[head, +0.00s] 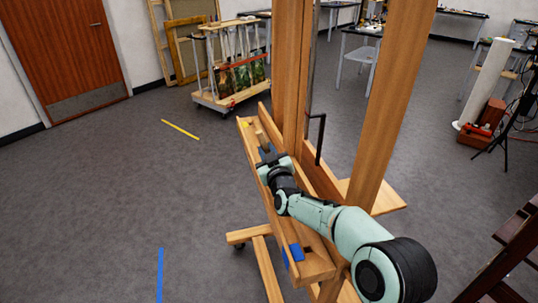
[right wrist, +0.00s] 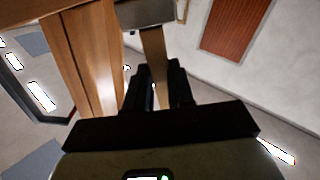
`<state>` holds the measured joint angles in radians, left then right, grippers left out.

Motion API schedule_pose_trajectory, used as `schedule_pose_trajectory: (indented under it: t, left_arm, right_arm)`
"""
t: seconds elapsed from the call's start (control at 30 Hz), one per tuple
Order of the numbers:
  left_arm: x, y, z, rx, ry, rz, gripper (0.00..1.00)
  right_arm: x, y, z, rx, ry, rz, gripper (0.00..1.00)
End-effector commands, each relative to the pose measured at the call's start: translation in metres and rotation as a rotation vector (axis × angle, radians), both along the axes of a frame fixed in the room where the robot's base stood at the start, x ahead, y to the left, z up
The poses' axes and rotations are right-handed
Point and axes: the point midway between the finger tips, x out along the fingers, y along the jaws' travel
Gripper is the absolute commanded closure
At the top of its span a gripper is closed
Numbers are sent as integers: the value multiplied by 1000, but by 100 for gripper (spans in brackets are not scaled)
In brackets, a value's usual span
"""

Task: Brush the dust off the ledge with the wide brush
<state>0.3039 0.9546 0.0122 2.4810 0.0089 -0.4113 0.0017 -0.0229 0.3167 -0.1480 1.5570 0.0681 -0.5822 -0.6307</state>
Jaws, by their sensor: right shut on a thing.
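The ledge (head: 316,266) is the long wooden tray of a standing easel, running from the middle of the head view towards me. My right gripper (head: 267,156) is over its far half, with my arm reaching along above it. In the right wrist view, the gripper (right wrist: 154,88) is shut on a flat wooden handle with a grey metal band at its far end. This looks like the wide brush (right wrist: 153,55). Its bristles are out of sight, and I cannot tell whether they touch the ledge. I cannot make out dust. My left gripper is not in view.
The easel's uprights (head: 372,105) rise close beside my right arm, with a black crank (head: 320,138) between them. A wheeled rack (head: 232,80) stands behind. The floor to the left is open.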

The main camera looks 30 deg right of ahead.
Motion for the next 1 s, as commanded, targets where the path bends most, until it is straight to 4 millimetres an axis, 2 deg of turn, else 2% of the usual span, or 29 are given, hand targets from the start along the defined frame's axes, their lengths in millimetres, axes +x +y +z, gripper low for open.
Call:
schedule_pose_trajectory:
  t: [0.23,0.7,1.0]
  left_arm:
    - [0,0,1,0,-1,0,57]
    - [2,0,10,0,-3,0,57]
    - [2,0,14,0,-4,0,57]
  right_arm:
    - [7,-2,0,0,-1,-1,100]
    - [37,-9,-1,1,0,-1,100]
    - [46,-11,-1,-1,1,0,100]
